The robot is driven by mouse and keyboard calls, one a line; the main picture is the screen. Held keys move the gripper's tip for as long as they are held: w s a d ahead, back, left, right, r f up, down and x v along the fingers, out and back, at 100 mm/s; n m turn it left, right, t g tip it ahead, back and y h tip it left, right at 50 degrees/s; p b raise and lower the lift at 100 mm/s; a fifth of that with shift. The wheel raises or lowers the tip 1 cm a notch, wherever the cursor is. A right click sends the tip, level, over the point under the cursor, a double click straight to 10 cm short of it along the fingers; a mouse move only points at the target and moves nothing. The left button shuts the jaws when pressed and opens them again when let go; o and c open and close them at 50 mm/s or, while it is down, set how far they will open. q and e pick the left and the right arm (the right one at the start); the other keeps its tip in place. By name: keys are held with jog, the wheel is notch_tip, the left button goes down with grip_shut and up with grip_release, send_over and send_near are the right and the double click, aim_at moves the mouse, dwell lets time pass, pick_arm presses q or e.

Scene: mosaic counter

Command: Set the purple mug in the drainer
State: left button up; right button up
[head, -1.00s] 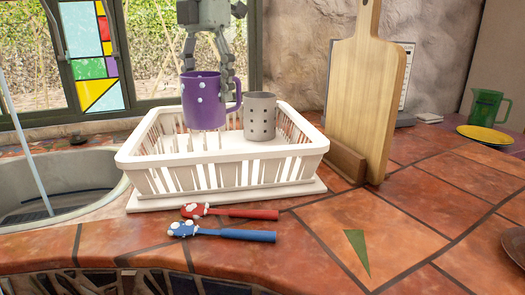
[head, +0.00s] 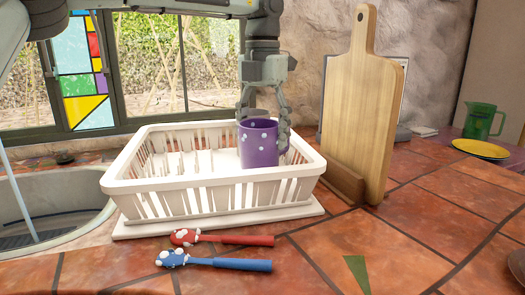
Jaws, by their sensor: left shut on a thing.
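The purple mug (head: 257,146) with pale dots stands upright inside the right part of the white drainer (head: 190,196). My left gripper (head: 264,118) comes down from above and is shut on the mug, with its fingers at the mug's rim and right side. The mug's lower part is behind the drainer's front wall, so I cannot tell whether its base touches the drainer floor. The left side of the drainer, with its upright prongs, is empty. My right gripper is not in view.
A wooden board (head: 362,110) stands upright close to the drainer's right. A red brush (head: 225,239) and a blue brush (head: 215,262) lie in front. The sink (head: 50,205) is to the left. A green jug (head: 482,121) and a yellow plate (head: 480,149) are far right.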

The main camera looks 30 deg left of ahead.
aim_at(263, 151)
pick_arm(q)
notch_tip(263, 151, down, 4)
jog(key=shift+r, duration=0.1)
jog(key=o, duration=1.4)
jog(key=shift+c, duration=0.2)
notch_tip(263, 151, up, 12)
